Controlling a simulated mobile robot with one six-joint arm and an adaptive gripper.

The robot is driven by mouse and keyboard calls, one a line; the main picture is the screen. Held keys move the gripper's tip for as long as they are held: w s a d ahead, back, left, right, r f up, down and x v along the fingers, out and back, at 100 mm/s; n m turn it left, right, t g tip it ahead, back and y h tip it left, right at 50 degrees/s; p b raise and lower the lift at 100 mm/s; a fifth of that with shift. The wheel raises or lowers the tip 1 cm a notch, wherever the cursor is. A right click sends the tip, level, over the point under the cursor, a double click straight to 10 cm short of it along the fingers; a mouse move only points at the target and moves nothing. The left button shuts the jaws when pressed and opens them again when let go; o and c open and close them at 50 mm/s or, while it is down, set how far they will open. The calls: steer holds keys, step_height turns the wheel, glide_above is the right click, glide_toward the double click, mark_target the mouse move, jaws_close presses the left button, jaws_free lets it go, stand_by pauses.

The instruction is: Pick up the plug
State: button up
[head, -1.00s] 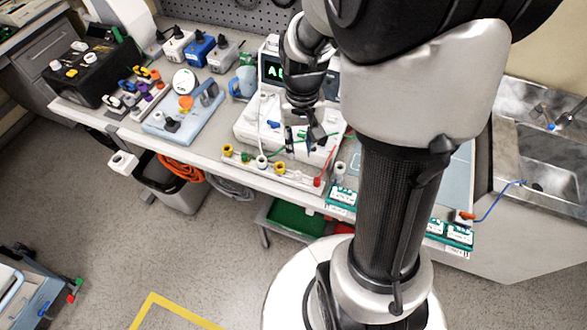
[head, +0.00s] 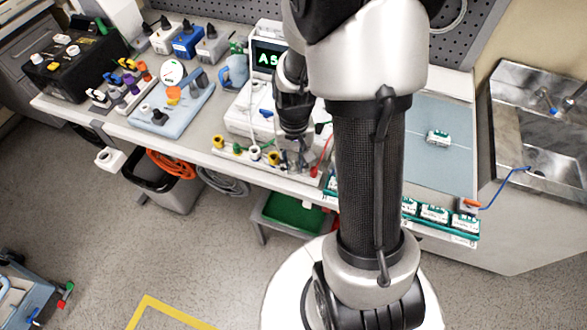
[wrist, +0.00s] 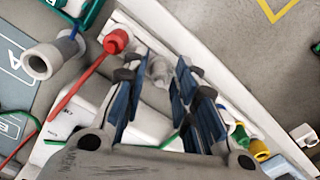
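My gripper (wrist: 158,76) is open, with blue-padded fingers spread apart. In the wrist view, a pale grey plug (wrist: 159,70) shows between the fingertips, partly hidden behind them; I cannot tell whether they touch it. A red plug (wrist: 116,41) with a red lead stands just to its left. A yellow plug (wrist: 260,150) and a green plug (wrist: 240,136) are to the right. In the head view, my gripper (head: 297,158) is low over the strip (head: 240,158) at the bench's front edge. Yellow (head: 274,158) and white (head: 255,154) plugs stand left of it.
A white pump with a green display (head: 268,60) stands behind my gripper. A grey cylinder with a blue lead (wrist: 42,61) is at the left in the wrist view. A blue-grey mat (head: 440,110) with one small white block lies on the right. A bin (head: 165,190) stands below.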

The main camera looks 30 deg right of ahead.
steer(key=shift+r, duration=0.1)
steer(key=c, duration=0.6)
